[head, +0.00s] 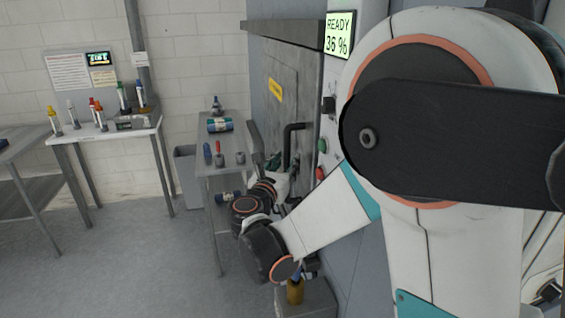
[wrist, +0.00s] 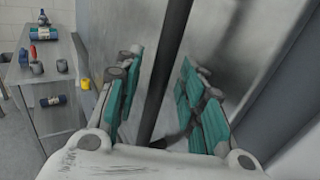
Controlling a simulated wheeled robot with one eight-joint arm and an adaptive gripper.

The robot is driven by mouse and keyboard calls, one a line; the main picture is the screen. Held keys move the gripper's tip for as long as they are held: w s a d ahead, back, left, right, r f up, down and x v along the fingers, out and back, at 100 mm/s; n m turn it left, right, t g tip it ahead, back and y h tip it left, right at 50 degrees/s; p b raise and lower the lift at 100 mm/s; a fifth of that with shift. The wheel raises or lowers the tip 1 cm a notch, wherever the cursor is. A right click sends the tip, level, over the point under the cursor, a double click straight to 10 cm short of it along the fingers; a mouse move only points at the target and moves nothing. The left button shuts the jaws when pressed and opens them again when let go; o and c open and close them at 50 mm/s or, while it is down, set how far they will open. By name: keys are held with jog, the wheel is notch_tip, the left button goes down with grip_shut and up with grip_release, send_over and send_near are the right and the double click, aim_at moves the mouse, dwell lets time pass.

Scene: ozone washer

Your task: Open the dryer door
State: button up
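The dryer door (head: 282,100) is a grey metal panel with a yellow label, and it looks shut in the head view. It also shows in the wrist view (wrist: 228,35), close in front of me. Its black handle (head: 292,127) is a bent bar; in the wrist view the dark bar (wrist: 168,60) runs between my fingers. My gripper (head: 283,165) is at the handle's lower part. In the wrist view my gripper (wrist: 162,75) has its teal finger pads apart, one on each side of the bar, with visible gaps. My arm hides part of the dryer's lower front.
A READY 36 % screen (head: 340,35), a green button (head: 322,145) and a red button (head: 320,173) are right of the door. A metal side table (head: 228,165) with bottles stands close at left. A grey bin (head: 186,175) is behind it. Floor at left is clear.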

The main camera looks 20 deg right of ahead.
jog(key=shift+w+d, duration=0.4)
jog(key=shift+w, duration=0.15)
grip_shut()
jog(key=shift+w, duration=0.1)
